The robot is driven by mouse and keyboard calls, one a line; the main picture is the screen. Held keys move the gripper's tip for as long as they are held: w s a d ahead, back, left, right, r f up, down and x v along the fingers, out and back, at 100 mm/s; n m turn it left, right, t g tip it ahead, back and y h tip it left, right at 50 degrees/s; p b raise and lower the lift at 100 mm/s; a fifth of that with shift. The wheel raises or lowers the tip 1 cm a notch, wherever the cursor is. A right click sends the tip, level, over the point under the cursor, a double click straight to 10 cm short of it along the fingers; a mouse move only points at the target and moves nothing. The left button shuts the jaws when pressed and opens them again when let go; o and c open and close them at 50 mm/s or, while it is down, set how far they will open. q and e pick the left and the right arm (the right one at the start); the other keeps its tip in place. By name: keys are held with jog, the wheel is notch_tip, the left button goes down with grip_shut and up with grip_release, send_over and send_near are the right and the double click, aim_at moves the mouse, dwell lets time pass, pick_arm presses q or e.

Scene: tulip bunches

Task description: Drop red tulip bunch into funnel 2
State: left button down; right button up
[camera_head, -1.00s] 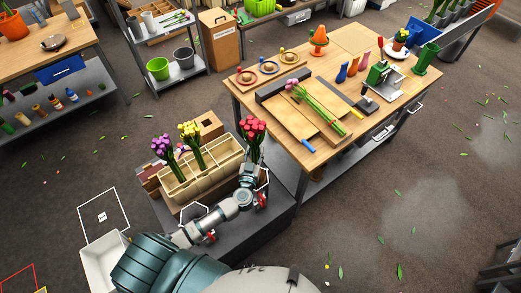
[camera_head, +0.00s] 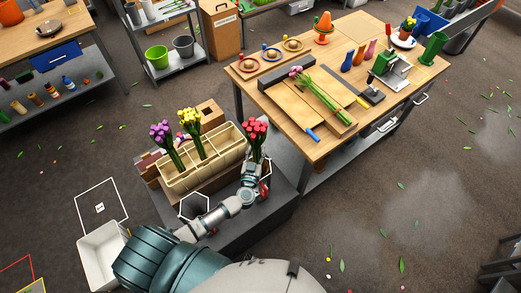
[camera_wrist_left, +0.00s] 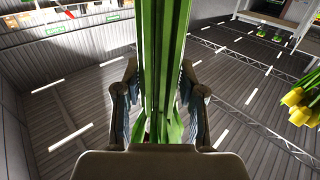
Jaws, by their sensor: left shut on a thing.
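The red tulip bunch (camera_head: 256,131) stands upright, heads up, just past the right end of the beige divided crate. My left gripper (camera_head: 262,178) is shut on its green stems, low down. In the left wrist view the stems (camera_wrist_left: 165,70) rise between the two fingers; the heads are out of that picture. A white six-sided outline around a dark area, perhaps a funnel mouth (camera_head: 195,207), shows left of my forearm. Another white outline lies partly hidden behind my left gripper. I cannot read which is funnel 2. My right gripper is not in view.
The crate (camera_head: 178,183) holds purple tulips (camera_head: 161,132) and yellow tulips (camera_head: 189,117), close left of the red bunch. A wooden workbench (camera_head: 317,150) with tools and a pink tulip bunch (camera_head: 296,72) stands to the right. A white bin (camera_head: 97,255) stands lower left.

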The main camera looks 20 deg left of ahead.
aim_at(254, 159)
pick_arm(q)
jog(key=f, duration=0.1)
jog(key=a+f+b, duration=0.1)
jog(key=f, duration=0.1)
jog(key=shift+d+f+b, duration=0.2)
jog(key=shift+f+b, duration=0.1)
notch_tip(254, 159, down, 7)
jog(key=d+b, duration=0.1)
jog(key=b, duration=0.3)
jog(key=shift+d+b, duration=0.25)
jog(key=shift+b, duration=0.05)
jog(key=c, duration=0.9)
grip_release()
jog(key=shift+a+f, duration=0.1)
jog(key=shift+a, duration=0.1)
jog(key=o, duration=0.3)
jog(key=shift+a, duration=0.2)
jog(key=shift+a+f, duration=0.1)
jog(key=shift+a, duration=0.05)
jog(key=o, duration=0.6)
jog(key=shift+d, duration=0.3)
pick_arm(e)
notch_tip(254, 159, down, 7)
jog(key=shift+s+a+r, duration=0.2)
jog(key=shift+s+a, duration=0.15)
